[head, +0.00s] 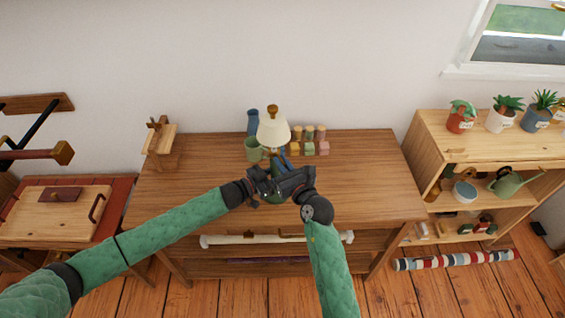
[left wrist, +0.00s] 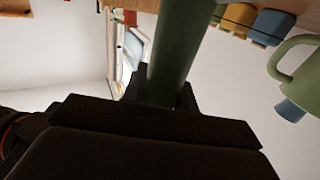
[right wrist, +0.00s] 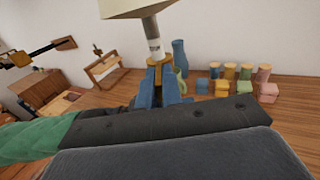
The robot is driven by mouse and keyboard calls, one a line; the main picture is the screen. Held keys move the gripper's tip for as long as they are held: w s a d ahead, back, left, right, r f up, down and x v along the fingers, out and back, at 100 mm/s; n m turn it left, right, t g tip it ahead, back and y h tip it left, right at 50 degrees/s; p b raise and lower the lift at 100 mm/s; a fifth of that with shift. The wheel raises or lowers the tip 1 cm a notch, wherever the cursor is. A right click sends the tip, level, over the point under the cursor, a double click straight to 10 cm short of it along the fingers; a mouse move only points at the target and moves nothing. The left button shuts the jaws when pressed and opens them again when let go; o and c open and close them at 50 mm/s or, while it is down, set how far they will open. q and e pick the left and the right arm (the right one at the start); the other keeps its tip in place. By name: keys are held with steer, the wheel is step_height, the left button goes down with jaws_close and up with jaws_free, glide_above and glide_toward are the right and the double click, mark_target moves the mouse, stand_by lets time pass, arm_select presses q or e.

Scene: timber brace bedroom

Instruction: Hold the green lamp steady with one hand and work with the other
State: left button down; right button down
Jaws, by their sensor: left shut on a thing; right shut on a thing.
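The green lamp, with its cream shade (head: 273,130), stands upright near the middle of the wooden table. My left gripper (head: 262,190) is shut on its green body, and that green column (left wrist: 182,45) fills the gap between the fingers in the left wrist view. My right gripper (head: 290,180) is beside it at the lamp's front, shut on a small brass-coloured piece (right wrist: 158,82) between blue prongs. The lamp's pale stem (right wrist: 152,38) rises just beyond under the shade. I cannot tell whether the brass piece belongs to the lamp. My grippers hide the lamp's foot.
A green mug (head: 254,149), a blue vase (head: 252,122) and several coloured blocks (head: 308,148) stand behind the lamp. A small wooden stand (head: 160,142) is at the table's back left. A shelf (head: 430,150) with potted plants is at right.

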stand_by(0.3)
steer(key=c, duration=1.6)
jaws_free()
steer(key=shift+o, duration=0.2)
steer(key=v, duration=1.2)
